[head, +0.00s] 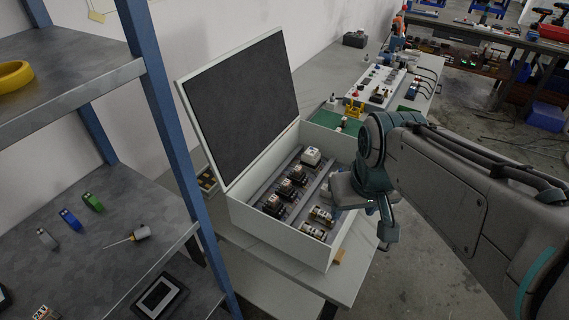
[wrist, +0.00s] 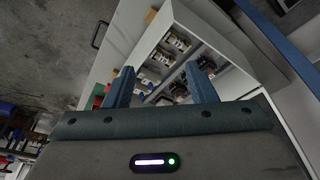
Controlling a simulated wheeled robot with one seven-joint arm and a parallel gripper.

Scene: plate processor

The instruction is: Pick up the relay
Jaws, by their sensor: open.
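Several small relay-like modules sit on rails inside an open white box. A pale module (head: 311,157) is at the back end of the left rail, and dark modules (head: 284,188) stand in front of it. Pale modules (head: 321,215) stand on the right rail near the front. I cannot tell which one is the relay. My gripper (wrist: 160,68) is open and empty, its two blue fingers pointing towards the box interior. Modules also show beyond the fingers in the wrist view (wrist: 176,42). In the head view my arm covers the box's right side, and the fingertips are not clear.
The white box (head: 268,225) stands on a pale table, its dark-faced lid (head: 243,105) raised on the left. A blue-posted shelf (head: 163,110) with small tools stands at left. A panel with buttons (head: 376,84) lies behind the box. Open floor is at right.

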